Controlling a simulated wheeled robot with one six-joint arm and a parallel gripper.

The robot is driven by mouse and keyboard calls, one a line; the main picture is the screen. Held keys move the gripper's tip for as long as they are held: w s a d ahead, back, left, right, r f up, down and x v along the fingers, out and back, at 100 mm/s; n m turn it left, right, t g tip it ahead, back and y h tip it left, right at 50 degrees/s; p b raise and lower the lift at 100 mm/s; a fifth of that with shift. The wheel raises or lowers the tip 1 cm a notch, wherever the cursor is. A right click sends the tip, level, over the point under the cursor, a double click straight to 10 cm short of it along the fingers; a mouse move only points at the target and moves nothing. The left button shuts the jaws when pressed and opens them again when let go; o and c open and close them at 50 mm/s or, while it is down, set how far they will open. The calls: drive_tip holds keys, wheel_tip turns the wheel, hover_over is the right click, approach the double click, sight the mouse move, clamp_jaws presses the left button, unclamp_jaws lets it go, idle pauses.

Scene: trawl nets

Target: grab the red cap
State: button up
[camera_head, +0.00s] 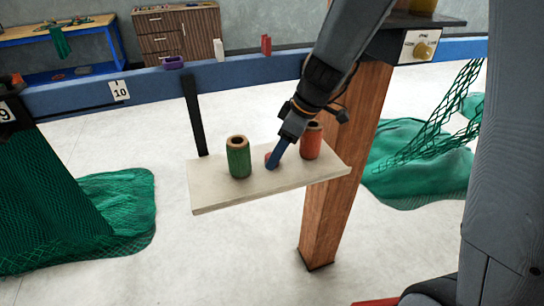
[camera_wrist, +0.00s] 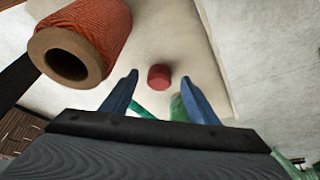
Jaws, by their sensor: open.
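The red cap (camera_wrist: 159,76) is a small round piece on the pale shelf (camera_wrist: 185,40). In the wrist view it lies between and a little beyond the fingertips of my gripper (camera_wrist: 159,80). My gripper is open, with its two blue fingers apart and nothing held. In the head view my gripper (camera_head: 273,162) points down at the shelf (camera_head: 215,197), and the cap (camera_head: 267,157) shows in part beside the blue finger. Whether a finger touches the cap I cannot tell.
An orange-red spool (camera_head: 312,141) stands close right of my gripper and looms large in the wrist view (camera_wrist: 100,32). A green spool (camera_head: 238,160) stands to the left. A wooden post (camera_head: 340,180) rises at the shelf's right end. Green nets (camera_head: 120,200) lie on the floor.

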drive_tip(key=shift+w+a+f, duration=0.15)
drive_tip(key=shift+a+f, duration=0.05)
drive_tip(key=shift+f, duration=0.5)
drive_tip(key=c, duration=1.1)
drive_tip(key=shift+r, duration=0.1)
